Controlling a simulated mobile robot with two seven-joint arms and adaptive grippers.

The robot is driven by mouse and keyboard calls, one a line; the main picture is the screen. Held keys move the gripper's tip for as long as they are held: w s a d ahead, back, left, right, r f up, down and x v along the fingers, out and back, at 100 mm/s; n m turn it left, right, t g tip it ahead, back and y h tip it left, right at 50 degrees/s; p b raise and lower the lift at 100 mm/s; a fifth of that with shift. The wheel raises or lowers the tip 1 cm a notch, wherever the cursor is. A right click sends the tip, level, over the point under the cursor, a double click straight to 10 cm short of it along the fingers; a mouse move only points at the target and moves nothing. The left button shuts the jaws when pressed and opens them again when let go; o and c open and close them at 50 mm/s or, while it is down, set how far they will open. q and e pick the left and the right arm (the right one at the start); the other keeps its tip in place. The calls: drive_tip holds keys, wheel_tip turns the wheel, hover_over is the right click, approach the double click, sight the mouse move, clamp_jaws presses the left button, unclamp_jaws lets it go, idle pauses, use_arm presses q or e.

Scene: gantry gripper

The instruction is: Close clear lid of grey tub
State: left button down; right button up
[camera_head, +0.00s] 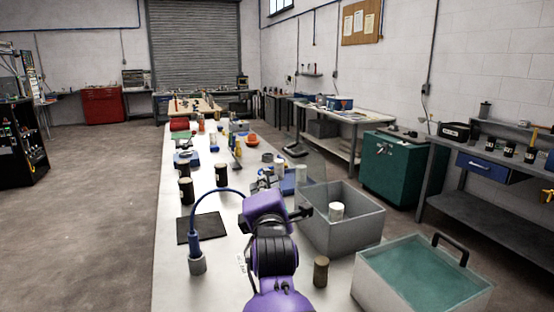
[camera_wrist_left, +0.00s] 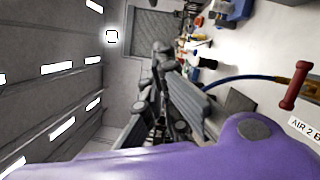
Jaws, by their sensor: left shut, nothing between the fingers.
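A grey tub (camera_head: 362,235) stands open-topped on the right side of the long bench, with a white cylinder (camera_head: 336,211) inside. At its lower right is a pale grey box (camera_head: 378,292) with a flat teal, see-through top (camera_head: 415,270) and a black handle (camera_head: 451,246) at its far right. My left gripper (camera_head: 303,213) is shut and empty by the tub's left rim; contact is unclear. It also shows dark in the wrist view (camera_wrist_left: 165,62). My right gripper is out of view.
A brown cylinder (camera_head: 320,271) stands between my arm and the pale box. A blue hose (camera_head: 213,192) arches up left of my arm, by a black mat (camera_head: 202,228). Dark cans (camera_head: 186,190) and several small items crowd the bench farther back.

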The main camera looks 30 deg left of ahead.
use_arm(q)
drive_tip(key=w+a+r+p, duration=0.1)
drive_tip(key=w+a+r, duration=0.1)
drive_tip(key=w, duration=0.7)
drive_tip(key=shift+w+a+r+p, duration=0.15)
drive_tip(key=shift+w+a+p, duration=0.1)
drive_tip(key=shift+w+p, duration=0.15)
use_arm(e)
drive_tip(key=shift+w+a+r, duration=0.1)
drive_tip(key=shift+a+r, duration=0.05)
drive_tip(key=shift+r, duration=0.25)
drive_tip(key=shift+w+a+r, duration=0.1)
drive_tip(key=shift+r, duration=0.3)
